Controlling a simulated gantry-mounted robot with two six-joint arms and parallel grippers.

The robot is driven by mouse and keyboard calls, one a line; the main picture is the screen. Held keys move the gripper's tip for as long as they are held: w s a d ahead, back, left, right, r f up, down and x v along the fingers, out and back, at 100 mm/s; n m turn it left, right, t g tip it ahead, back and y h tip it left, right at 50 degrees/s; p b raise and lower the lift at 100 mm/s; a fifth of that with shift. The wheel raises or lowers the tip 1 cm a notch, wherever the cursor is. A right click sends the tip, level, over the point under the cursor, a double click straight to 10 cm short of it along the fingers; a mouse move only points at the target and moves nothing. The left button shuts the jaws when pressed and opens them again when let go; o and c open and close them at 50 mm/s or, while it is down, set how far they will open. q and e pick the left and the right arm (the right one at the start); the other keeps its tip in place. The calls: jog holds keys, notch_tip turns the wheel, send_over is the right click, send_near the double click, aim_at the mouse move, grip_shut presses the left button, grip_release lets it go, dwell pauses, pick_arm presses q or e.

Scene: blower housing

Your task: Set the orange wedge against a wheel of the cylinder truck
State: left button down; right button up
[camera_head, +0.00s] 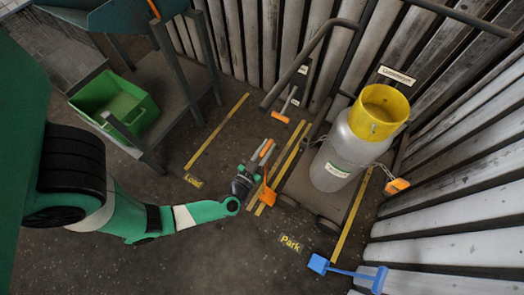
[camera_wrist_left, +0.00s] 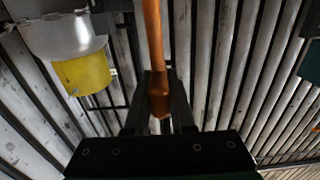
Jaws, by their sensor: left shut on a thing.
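The orange wedge (camera_head: 267,193) hangs at my left gripper (camera_head: 262,160), just left of the cylinder truck's wheels. The gripper is shut on its orange handle, which stands between the dark fingers in the left wrist view (camera_wrist_left: 154,40). The cylinder truck (camera_head: 336,22) has a tubular frame and carries a grey gas cylinder (camera_head: 345,150) with a yellow top. A dark wheel (camera_head: 288,201) shows at its near left corner and another wheel (camera_head: 327,225) at its near right. In this view the wedge is apart from both wheels; its height above the floor is unclear.
Yellow lines (camera_head: 217,131) and a "Park" label (camera_head: 291,243) mark the dark floor. A blue shovel (camera_head: 345,271) lies at front right. An orange-headed tool (camera_head: 281,117) is behind the truck's left side. A green bin (camera_head: 115,103) stands left. Corrugated walls enclose the back and right.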

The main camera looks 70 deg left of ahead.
pick_arm(q)
jog(key=shift+b+x, duration=0.35)
jog(key=shift+x, duration=0.55)
jog(key=shift+w+f, duration=0.1)
jog(key=shift+f, duration=0.05)
jog(key=shift+w+d+f, duration=0.4)
jog(key=shift+w+d, duration=0.1)
jog(key=shift+d, duration=0.1)
jog(key=shift+w+d+f, duration=0.4)
jog(key=shift+w+d, duration=0.15)
jog(key=shift+d, duration=0.05)
jog(key=c, duration=0.7)
grip_release()
jog(key=shift+f, duration=0.1)
